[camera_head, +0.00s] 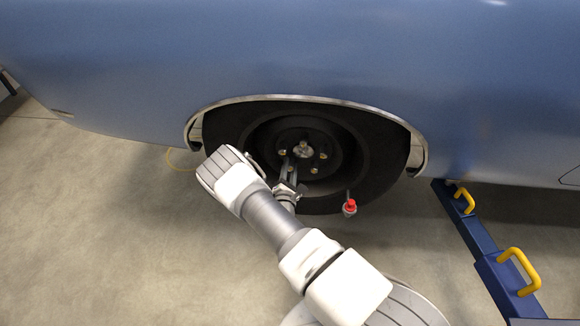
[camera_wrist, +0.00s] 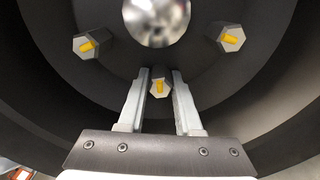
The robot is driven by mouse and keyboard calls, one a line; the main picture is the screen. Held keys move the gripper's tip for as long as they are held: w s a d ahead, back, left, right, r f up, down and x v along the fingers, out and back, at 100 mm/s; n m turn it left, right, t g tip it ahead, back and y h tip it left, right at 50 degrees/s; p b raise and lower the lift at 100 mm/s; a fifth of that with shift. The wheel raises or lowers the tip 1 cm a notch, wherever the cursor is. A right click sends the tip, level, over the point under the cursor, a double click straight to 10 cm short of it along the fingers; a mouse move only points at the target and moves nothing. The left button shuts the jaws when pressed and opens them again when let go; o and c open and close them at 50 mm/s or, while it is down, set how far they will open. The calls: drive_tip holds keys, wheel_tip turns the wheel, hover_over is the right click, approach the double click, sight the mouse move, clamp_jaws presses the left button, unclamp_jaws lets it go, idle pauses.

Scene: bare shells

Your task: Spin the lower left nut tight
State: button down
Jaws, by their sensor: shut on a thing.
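The wheel's dark hub face (camera_head: 336,150) sits in the arch of a blue car, with several nuts around a bright centre cap (camera_head: 303,149). The cap also shows at the top of the wrist view (camera_wrist: 156,15). My gripper (camera_head: 291,168) reaches up to the lower left nut. In the wrist view the two grey fingers (camera_wrist: 160,86) stand on either side of the lower left nut (camera_wrist: 159,89), a hex nut with a yellow stud end, and are shut on it. Other nuts show at left (camera_wrist: 87,46) and right (camera_wrist: 231,38), clear of the fingers.
A small red-topped object (camera_head: 349,207) is at the wheel's lower right edge. A blue lift arm (camera_head: 480,250) with yellow handles is on the floor at right. The blue body panel (camera_head: 300,50) hangs over the wheel. Grey floor (camera_head: 90,230) at left is clear.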

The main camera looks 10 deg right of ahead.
idle(0.3)
drive_tip(key=c, duration=0.6)
unclamp_jaws()
drive_tip(key=v, duration=1.7)
drive_tip(key=shift+s, duration=0.25)
